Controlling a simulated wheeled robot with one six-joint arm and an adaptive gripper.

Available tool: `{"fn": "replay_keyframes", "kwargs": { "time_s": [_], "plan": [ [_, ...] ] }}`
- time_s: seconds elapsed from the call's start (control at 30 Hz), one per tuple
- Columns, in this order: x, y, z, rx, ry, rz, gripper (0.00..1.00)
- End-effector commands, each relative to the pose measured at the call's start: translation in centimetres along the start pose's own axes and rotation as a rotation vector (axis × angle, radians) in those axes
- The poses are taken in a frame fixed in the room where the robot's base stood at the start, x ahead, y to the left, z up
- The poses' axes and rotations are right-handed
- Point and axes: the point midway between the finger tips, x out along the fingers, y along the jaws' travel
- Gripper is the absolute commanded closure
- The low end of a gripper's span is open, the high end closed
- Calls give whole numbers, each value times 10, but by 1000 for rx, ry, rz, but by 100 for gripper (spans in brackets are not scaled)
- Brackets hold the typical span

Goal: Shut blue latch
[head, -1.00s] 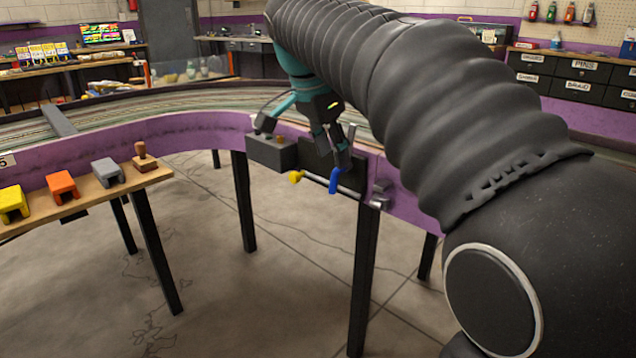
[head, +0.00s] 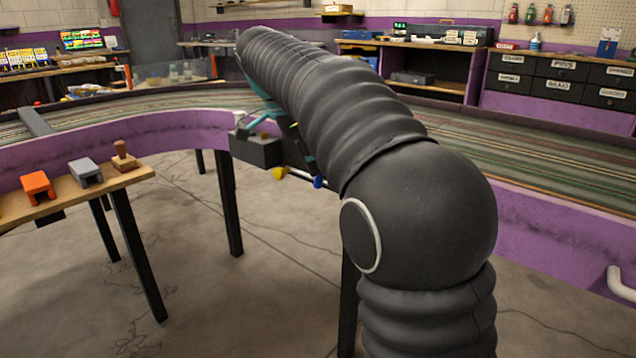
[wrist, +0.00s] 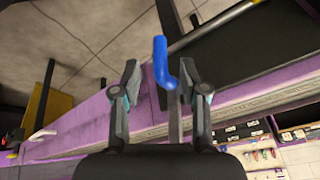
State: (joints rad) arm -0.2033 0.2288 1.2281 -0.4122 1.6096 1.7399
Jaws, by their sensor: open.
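The blue latch handle (wrist: 160,58) shows in the wrist view as a bent blue piece on a grey bar, between my fingers' tips. My gripper (wrist: 158,82) is open, with one finger on each side of the handle and a visible gap to each. In the head view only a small part of the blue latch (head: 318,182) shows, beside my arm. My arm hides most of the gripper and the latch mounting there.
A yellow knob (head: 280,173) sits left of the latch, under a dark box (head: 255,150) on the purple track wall (head: 185,137). A wooden shelf (head: 135,176) with orange and grey blocks stands at left. Open floor (head: 235,290) lies below.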

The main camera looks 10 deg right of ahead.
Motion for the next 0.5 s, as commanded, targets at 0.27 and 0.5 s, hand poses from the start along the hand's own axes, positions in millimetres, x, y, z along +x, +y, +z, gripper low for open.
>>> {"fn": "replay_keyframes", "kwargs": {
  "time_s": [0.27, 0.5],
  "plan": [
    [42, 0, 0, 0, 0, 0, 57],
    [52, 0, 0, 1, -1, -1, 57]
  ]
}}
